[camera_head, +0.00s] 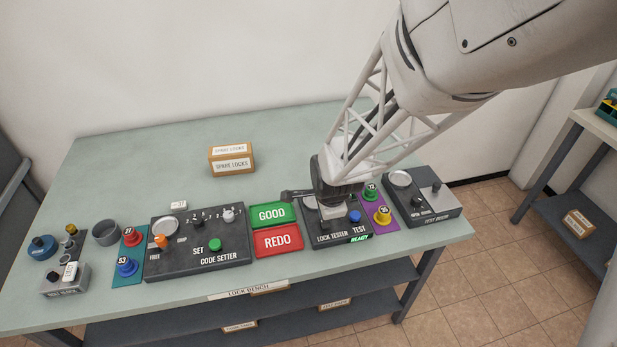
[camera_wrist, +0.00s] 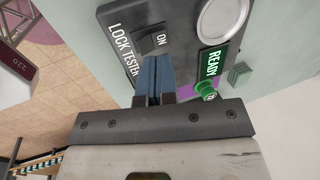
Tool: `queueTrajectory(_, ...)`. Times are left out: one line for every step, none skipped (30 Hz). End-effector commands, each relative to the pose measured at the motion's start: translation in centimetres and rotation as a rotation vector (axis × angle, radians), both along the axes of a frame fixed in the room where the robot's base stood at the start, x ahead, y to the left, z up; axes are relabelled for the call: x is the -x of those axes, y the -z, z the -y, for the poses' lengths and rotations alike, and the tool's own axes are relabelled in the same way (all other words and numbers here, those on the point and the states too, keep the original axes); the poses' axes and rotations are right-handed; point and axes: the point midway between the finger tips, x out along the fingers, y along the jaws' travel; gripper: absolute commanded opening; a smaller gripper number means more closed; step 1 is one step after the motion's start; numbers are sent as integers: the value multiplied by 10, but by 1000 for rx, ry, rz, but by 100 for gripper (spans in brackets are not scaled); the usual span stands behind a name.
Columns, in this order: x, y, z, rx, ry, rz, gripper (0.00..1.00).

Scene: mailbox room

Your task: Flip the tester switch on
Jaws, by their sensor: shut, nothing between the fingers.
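My gripper (camera_wrist: 153,62) is shut and empty, over the tester. In the wrist view its blue fingertips are right beside the dark switch (camera_wrist: 148,43), by the ON label (camera_wrist: 161,39). I cannot tell whether they touch it. The READY sign (camera_wrist: 210,61) is lit in that view too. In the head view my gripper hides the switch, and the switch's exact tilt is unclear.
Left of the tester lie the green GOOD tray (camera_head: 272,214) and red REDO tray (camera_head: 278,241), then the code setter (camera_head: 205,262). To the right are a purple mat (camera_head: 382,216) with green and orange locks and another dark box (camera_head: 425,207). The bench's back is mostly clear.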

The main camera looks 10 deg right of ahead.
Motion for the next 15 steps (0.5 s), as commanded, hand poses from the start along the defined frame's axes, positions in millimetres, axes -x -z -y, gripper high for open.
queueTrajectory(0,-9,0,0,0,4,0)
queueTrajectory(-1,-15,0,0,0,5,0)
queueTrajectory(0,-22,0,0,0,5,0)
queueTrajectory(0,-27,0,0,0,5,0)
queueTrajectory(0,-32,0,0,0,4,0)
queueTrajectory(0,-39,0,0,0,4,0)
queueTrajectory(0,-44,0,0,0,5,0)
queueTrajectory(0,-50,0,0,0,5,0)
queueTrajectory(0,-56,0,0,0,5,0)
queueTrajectory(0,-61,0,0,0,4,0)
queueTrajectory(1,-66,0,0,0,3,0)
queueTrajectory(0,-72,0,0,0,4,0)
queueTrajectory(1,-76,0,0,0,4,0)
queueTrajectory(1,-81,0,0,0,3,0)
queueTrajectory(1,-85,0,0,0,4,0)
